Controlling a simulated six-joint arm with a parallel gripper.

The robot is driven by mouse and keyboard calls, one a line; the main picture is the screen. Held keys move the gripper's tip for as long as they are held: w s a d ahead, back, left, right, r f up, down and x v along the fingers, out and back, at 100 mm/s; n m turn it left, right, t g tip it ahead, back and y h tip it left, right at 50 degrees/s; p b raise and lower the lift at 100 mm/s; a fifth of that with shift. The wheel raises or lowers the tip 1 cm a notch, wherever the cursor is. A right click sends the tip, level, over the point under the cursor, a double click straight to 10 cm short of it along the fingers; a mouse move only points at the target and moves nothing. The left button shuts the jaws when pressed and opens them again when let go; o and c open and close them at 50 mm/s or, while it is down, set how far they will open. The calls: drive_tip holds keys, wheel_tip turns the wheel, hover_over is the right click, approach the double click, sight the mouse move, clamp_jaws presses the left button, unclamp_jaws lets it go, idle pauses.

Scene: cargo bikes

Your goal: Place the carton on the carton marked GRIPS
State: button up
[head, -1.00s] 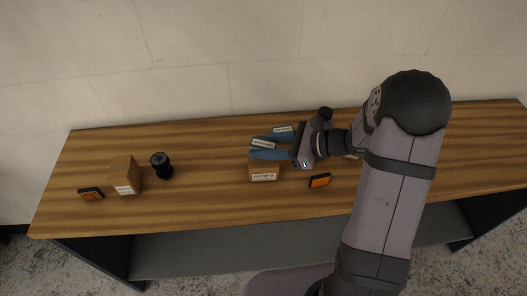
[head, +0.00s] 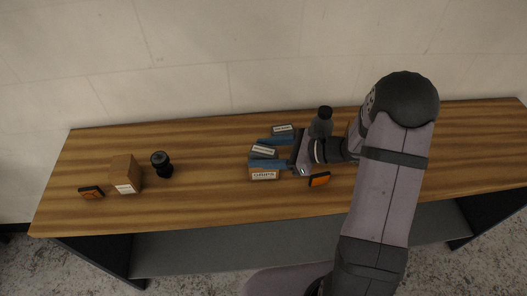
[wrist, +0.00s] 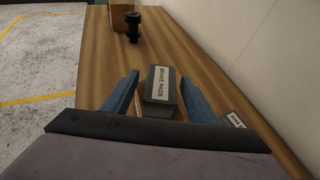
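The dark carton (wrist: 160,88) reads BRAKE PADS in the wrist view. It lies between my two blue fingers, with a narrow gap at the left finger, and its label also shows in the head view (head: 263,151). It appears to rest on the brown carton marked GRIPS (head: 264,174), whose front label shows below my near finger. The contact between the two cartons is hidden. My gripper (head: 262,152) is open around the dark carton, and its spread fingers also show in the wrist view (wrist: 160,92).
Another labelled dark carton (head: 282,129) lies close behind my far finger. A dark bottle (head: 321,123) and an orange-black item (head: 319,180) are near my wrist. A brown box (head: 126,176), a black cylindrical part (head: 161,165) and an orange-black item (head: 91,192) stand left. The wooden table between is clear.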

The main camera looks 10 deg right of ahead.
drive_tip(key=shift+r, duration=0.25)
drive_tip(key=shift+d, duration=0.3)
drive_tip(key=b+v, duration=0.3)
drive_tip(key=v, duration=0.9)
drive_tip(key=s+a+f+n+g+h, duration=0.35)
drive_tip(key=s+a+n+g, duration=0.2)
drive_tip(key=s+n, duration=0.2)
drive_tip(key=s+d+f+n+h, duration=0.3)
drive_tip(key=s+n+h, duration=0.5)
drive_tip(key=n, duration=0.7)
drive_tip(key=shift+d+f+h, duration=0.3)
drive_tip(key=shift+f+h, duration=0.25)
drive_tip(key=shift+f, duration=0.35)
